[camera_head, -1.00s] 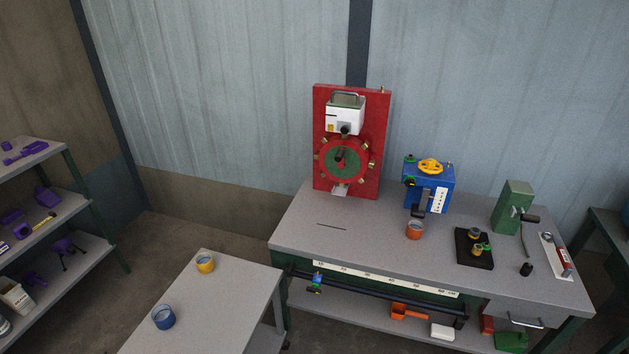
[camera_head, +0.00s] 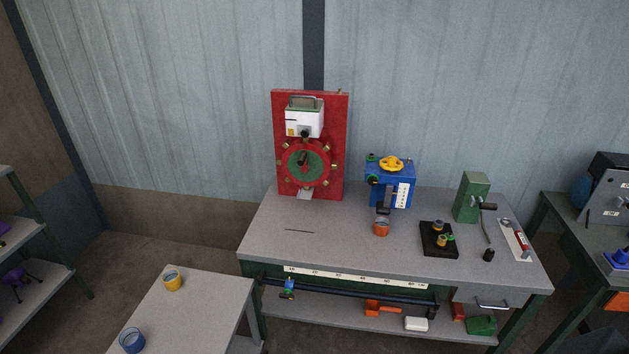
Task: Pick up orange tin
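The orange tin (camera_head: 381,227) stands upright on the grey workbench (camera_head: 320,245), just in front of the blue machine (camera_head: 391,185). It is a small open-topped tin, and nothing touches it from the front. Neither of my grippers is in view.
A red panel machine (camera_head: 310,145) stands at the bench's back left. A black block (camera_head: 439,239) and a green crank device (camera_head: 472,197) are right of the tin. A lower side table (camera_head: 205,305) at the left holds a yellow tin (camera_head: 172,281) and a blue tin (camera_head: 132,340).

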